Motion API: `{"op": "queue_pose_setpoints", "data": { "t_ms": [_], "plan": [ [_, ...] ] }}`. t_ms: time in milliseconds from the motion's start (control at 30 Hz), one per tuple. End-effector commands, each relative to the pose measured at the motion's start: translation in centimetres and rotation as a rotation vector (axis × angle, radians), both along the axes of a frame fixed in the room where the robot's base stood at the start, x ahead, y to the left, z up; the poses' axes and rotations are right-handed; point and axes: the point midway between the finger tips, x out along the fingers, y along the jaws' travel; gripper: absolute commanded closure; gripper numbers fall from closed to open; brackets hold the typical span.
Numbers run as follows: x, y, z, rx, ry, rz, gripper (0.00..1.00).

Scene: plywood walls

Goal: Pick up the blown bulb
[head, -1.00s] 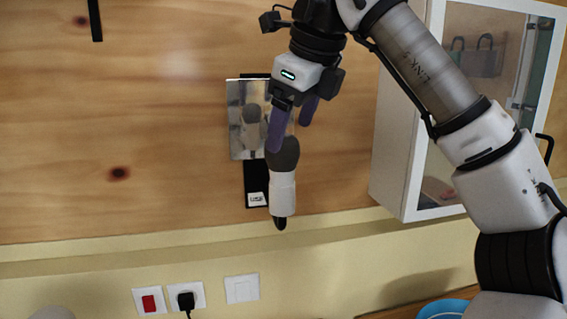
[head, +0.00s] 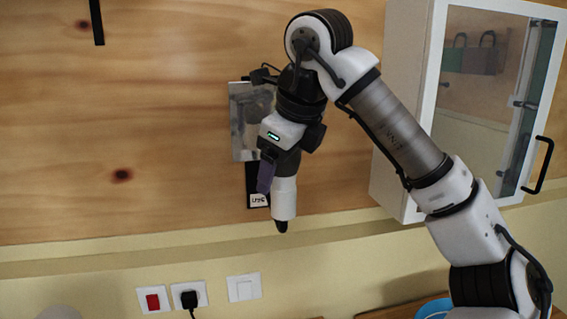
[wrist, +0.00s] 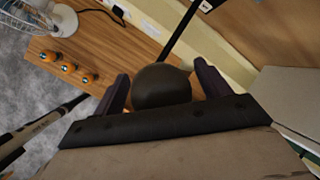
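The blown bulb is a dark grey globe, seen in the wrist view (wrist: 162,87). It sits between the two purple fingers of my gripper (wrist: 163,88), with a narrow gap showing at each side. In the head view my gripper (head: 272,178) points down over the bulb and hides most of the globe. Below it shows the white holder (head: 284,199) with a black lower tip, in front of the wall. My fingers look open around the bulb, and I see no clear contact.
A reflective panel (head: 246,135) and a black bracket (head: 257,190) are on the plywood wall behind. A white glass-doored cabinet (head: 408,110) hangs to the right. Switches and sockets (head: 189,296) line the wall below. The wrist view shows small orange objects (wrist: 68,67) on a wooden top.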

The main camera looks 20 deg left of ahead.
Motion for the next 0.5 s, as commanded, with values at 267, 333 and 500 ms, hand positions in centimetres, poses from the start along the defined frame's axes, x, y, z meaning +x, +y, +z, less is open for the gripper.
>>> {"op": "queue_pose_setpoints", "data": {
  "t_ms": [267, 333, 500],
  "plan": [
    [-0.01, -0.01, 0.03, 0.0, 0.0, 0.0, 0.6],
    [-0.01, -0.01, 0.03, 0.0, 0.0, 0.0, 0.69],
    [-0.01, -0.01, 0.04, 0.0, 0.0, 0.0, 0.73]
  ]
}}
